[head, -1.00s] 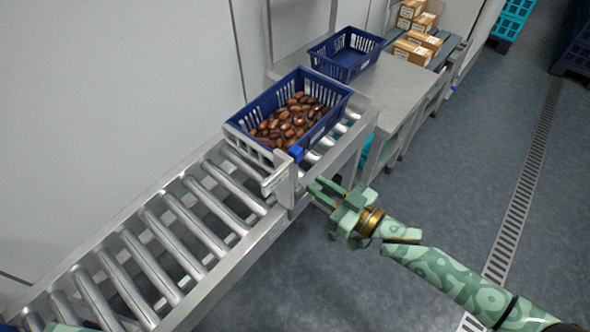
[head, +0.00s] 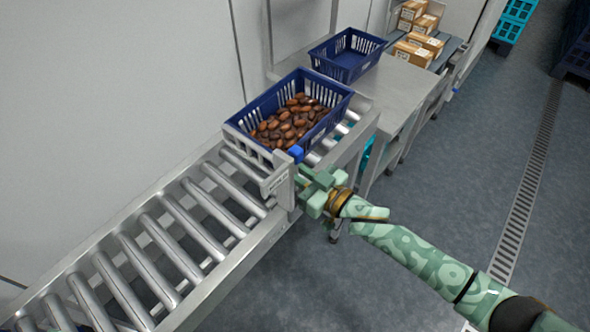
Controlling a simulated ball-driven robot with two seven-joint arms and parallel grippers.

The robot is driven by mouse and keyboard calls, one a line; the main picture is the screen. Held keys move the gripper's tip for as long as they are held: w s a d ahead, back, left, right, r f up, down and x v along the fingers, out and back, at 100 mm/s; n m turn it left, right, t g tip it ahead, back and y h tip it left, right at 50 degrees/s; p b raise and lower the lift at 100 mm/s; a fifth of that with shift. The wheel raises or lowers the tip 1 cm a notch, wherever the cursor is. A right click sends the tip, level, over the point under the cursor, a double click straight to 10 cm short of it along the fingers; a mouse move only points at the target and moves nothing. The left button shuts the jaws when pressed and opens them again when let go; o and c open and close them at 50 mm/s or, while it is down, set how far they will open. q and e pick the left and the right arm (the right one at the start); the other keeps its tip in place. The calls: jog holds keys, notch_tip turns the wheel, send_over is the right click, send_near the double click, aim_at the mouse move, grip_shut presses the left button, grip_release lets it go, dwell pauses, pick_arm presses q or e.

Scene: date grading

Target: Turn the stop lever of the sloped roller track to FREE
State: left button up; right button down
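The sloped roller track (head: 222,272) runs from the lower left up to the middle. At its upper end stands a grey stop bracket (head: 281,185) with small markings too small to read. A blue knob (head: 296,153), apparently the stop lever's handle, sticks up at the bracket's top, beside the crate's near corner. My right gripper (head: 305,178) is just right of the bracket and below the blue knob. Its fingers look apart, with nothing seen between them; their tips are partly hidden at the bracket, so contact cannot be told. My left gripper is not in view.
A blue crate (head: 334,113) of brown dates sits on the upper rollers behind the bracket. An empty blue crate (head: 345,62) stands on the steel table (head: 398,88) beyond. Cardboard boxes (head: 412,52) are farther back.

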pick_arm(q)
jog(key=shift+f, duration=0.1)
